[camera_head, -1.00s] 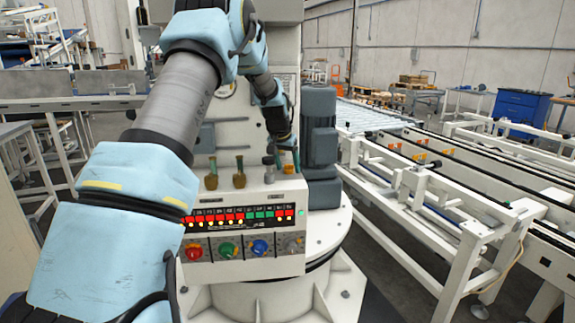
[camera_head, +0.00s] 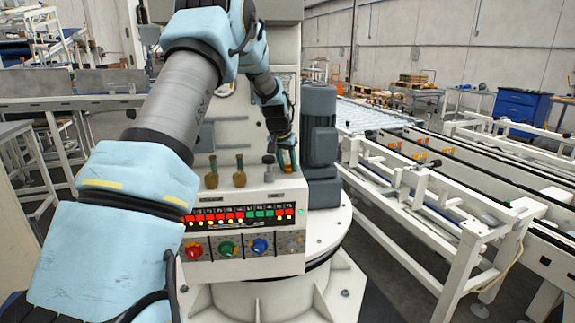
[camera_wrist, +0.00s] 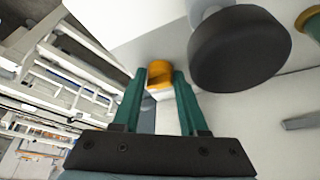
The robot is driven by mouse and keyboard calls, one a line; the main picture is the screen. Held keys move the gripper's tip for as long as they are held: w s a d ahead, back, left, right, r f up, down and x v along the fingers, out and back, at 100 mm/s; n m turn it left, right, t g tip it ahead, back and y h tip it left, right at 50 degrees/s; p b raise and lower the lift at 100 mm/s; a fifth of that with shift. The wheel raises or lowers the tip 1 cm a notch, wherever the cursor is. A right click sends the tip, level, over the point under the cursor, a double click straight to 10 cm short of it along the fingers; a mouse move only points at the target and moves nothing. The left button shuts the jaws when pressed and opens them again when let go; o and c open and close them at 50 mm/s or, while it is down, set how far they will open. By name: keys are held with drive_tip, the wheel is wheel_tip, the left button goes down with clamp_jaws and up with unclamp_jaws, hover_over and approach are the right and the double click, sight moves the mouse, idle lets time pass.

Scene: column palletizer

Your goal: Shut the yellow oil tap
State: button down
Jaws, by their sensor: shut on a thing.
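The yellow oil tap (camera_wrist: 160,73) is a small orange-yellow knob on the pale machine face, seen between my fingertips in the wrist view. My gripper (camera_wrist: 161,80) has two green fingers, one on each side of the tap, and is shut on it. In the head view my gripper (camera_head: 287,160) points down at the right end of the control box's top. The tap is mostly hidden there by the fingers. Whether the tap is turned open or shut cannot be told.
A dark round knob (camera_wrist: 240,48) sits close beside the right finger. Two brass fittings (camera_head: 211,173) (camera_head: 239,172) stand farther left on the control box (camera_head: 230,267), with lights and coloured knobs. A grey motor (camera_head: 319,130) stands close to the right of my gripper. Conveyor frames (camera_head: 440,200) lie farther right.

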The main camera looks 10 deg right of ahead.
drive_tip(key=shift+d+n, duration=0.1)
drive_tip(key=shift+n, duration=0.2)
drive_tip(key=n, duration=0.1)
drive_tip(key=n+y, duration=0.1)
drive_tip(key=n, duration=0.1)
drive_tip(key=shift+s+d+n+t+y, duration=0.2)
drive_tip(key=shift+n+t+y, duration=0.1)
drive_tip(key=shift+t, duration=0.1)
drive_tip(key=n+y, duration=0.1)
drive_tip(key=n, duration=0.3)
drive_tip(key=shift+d+n+y, duration=0.15)
drive_tip(key=shift+n+y, duration=0.15)
drive_tip(key=shift+y, duration=0.1)
drive_tip(key=n, duration=0.2)
drive_tip(key=n+y, duration=0.1)
drive_tip(key=n, duration=0.1)
drive_tip(key=shift+w+d+n+y+p, duration=0.15)
drive_tip(key=shift+d+n+y+p, duration=0.05)
drive_tip(key=shift+n+y+p, duration=0.15)
drive_tip(key=shift+w+d+n+g+y+p, duration=0.1)
drive_tip(key=shift+n+g+y+p, duration=0.25)
drive_tip(key=shift+n, duration=0.75)
drive_tip(key=shift+w+n+g+y+p, duration=0.15)
drive_tip(key=shift+n+g+y, duration=0.25)
drive_tip(key=shift+n, duration=0.65)
drive_tip(key=shift+s, duration=0.1)
drive_tip(key=shift+c, duration=2.4)
unclamp_jaws()
drive_tip(key=shift+r, duration=0.1)
